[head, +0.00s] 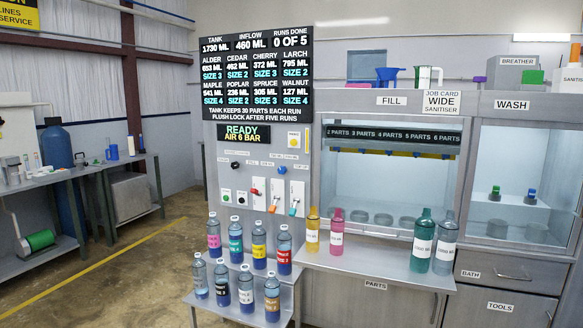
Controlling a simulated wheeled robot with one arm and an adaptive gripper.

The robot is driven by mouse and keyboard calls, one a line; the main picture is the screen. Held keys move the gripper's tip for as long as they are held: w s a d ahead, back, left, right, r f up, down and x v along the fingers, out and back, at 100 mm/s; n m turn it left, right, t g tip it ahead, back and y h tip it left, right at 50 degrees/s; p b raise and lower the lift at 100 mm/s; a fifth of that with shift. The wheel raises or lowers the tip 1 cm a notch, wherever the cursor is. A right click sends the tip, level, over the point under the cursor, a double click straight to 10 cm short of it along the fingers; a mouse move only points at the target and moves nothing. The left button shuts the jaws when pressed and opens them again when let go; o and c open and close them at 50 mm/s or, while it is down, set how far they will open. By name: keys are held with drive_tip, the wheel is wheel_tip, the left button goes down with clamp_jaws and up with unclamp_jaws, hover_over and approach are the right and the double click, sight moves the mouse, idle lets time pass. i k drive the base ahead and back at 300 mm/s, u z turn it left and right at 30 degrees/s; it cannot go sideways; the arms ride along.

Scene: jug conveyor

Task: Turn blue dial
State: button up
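A small round blue dial (282,170) sits on the grey control panel (215,180), right of centre and below the display. A black dial (235,165) is to its left on the same panel. Which way the blue dial is set is too small to tell. Below it are a red-handled switch (256,191), an orange one (274,204) and a blue-tipped one (294,207). A green display (242,134) above reads "READY AIR 6 BAR". My gripper is not in view.
A stepped stand (232,267) with several labelled bottles stands in front of the panel. Yellow, pink, green and grey bottles stand on the ledge (385,262) to the right, before the FILL cabinet (392,100). Open floor (130,275) lies at the left.

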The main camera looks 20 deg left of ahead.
sight(282, 169)
drive_tip(key=u, duration=0.15)
drive_tip(key=i, duration=1.6)
drive_tip(key=u, duration=1.25)
drive_tip(key=i, duration=0.9)
drive_tip(key=u, duration=1.05)
